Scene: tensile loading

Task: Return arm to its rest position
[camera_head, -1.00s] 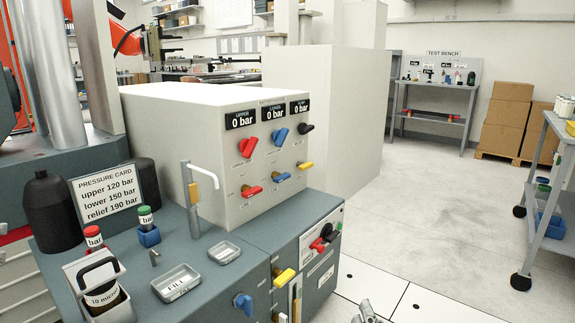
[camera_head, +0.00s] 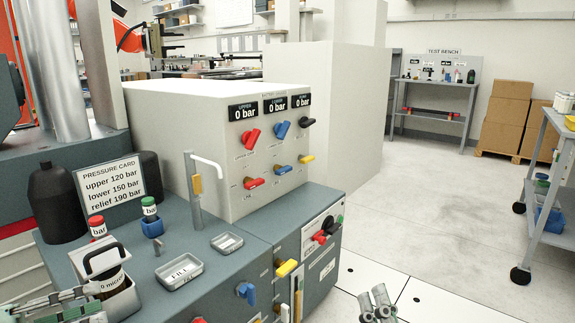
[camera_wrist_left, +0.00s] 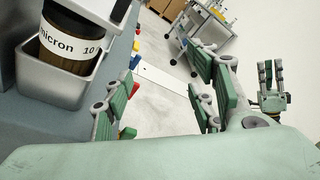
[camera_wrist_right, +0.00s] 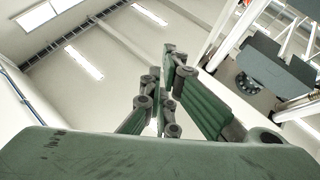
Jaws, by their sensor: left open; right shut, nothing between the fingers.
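My left gripper (camera_head: 60,308) is at the bottom left corner of the head view, close to the metal tray that holds the brown "micron 10" jar (camera_head: 113,288). In the left wrist view its fingers (camera_wrist_left: 165,108) are spread and empty, with the jar (camera_wrist_left: 70,45) to their left. My right gripper (camera_head: 376,303) is at the bottom edge of the head view, over the floor right of the cabinet. It also shows in the left wrist view (camera_wrist_left: 268,88). In the right wrist view its fingers (camera_wrist_right: 160,98) are together with nothing between them, and the ceiling lies behind.
The grey cabinet (camera_head: 215,275) carries a filling tray (camera_head: 180,271), a spout (camera_head: 195,190), a pressure card (camera_head: 108,184) and a black bottle (camera_head: 57,205). The valve panel (camera_head: 272,150) reads 0 bar throughout. A trolley (camera_head: 545,205) stands right; the floor between is clear.

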